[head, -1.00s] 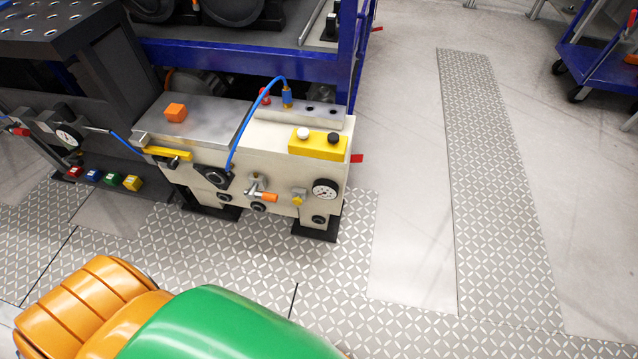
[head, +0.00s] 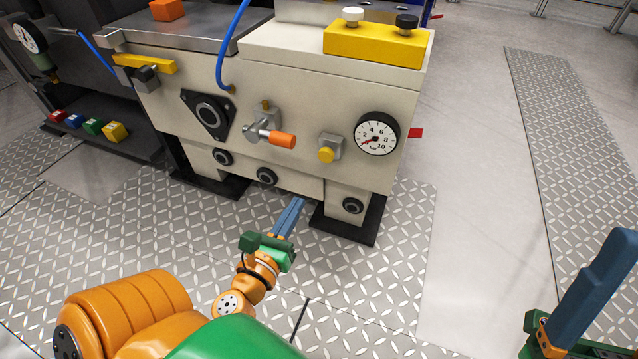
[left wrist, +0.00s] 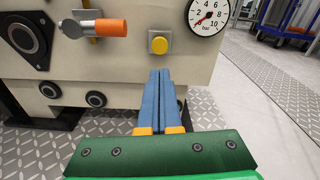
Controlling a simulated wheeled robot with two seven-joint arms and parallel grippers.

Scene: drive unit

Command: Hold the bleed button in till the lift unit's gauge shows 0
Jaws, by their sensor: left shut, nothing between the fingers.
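The lift unit (head: 290,75) is a cream block with a round white gauge (head: 376,134) on its front right. The gauge's red needle points to the lower left, below the 2; the exact reading is too small to tell. The round yellow bleed button (head: 326,155) sits in a grey square mount left of the gauge. My left gripper (head: 299,201) is shut and empty, below the button and apart from it. In the left wrist view the fingertips (left wrist: 160,72) lie just under the button (left wrist: 159,45). My right gripper (head: 605,285) shows partly at the lower right; its opening is unclear.
An orange-handled valve (head: 270,136) sticks out left of the button. A yellow block (head: 375,45) with a white and a black knob is on top. A black foot (head: 350,222) stands below right. The tread-plate floor in front is clear.

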